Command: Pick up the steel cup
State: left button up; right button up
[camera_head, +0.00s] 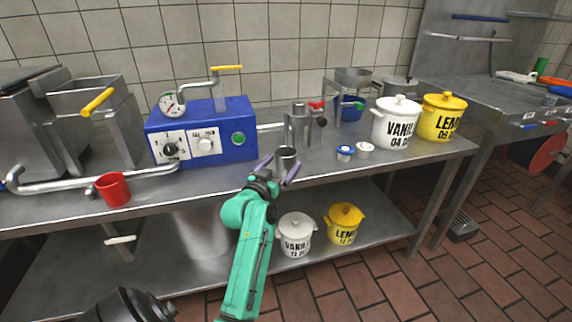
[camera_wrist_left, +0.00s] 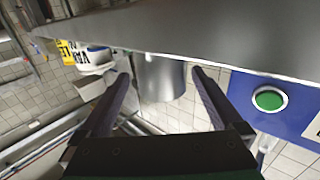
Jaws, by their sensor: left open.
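The steel cup (camera_head: 287,155) stands upright on the steel counter near its front edge. My left gripper (camera_head: 279,168) is open at the cup, with one finger to each side in the head view. In the left wrist view, which is upside down, the cup (camera_wrist_left: 160,80) shows between the two fingertips (camera_wrist_left: 158,76). Gaps show on both sides, and I cannot tell whether either finger touches it. The gripper hides part of the cup's lower side in the head view. My right gripper is not in view.
A blue machine (camera_head: 203,132) stands behind and left of the cup, a steel press (camera_head: 298,127) behind it. Two small jars (camera_head: 365,150) and white (camera_head: 396,124) and yellow (camera_head: 443,118) pots stand right. A red cup (camera_head: 113,190) is far left. Bare counter (camera_head: 325,171) lies right of the cup.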

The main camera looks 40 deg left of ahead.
aim_at(290, 155)
pick_arm(q)
jog(key=x, duration=0.3)
jog(key=shift+w+a+f, duration=0.15)
jog(key=shift+w+a, duration=0.05)
jog(key=shift+w, duration=0.1)
jog(key=shift+c, duration=0.6)
jog(key=c, duration=1.1)
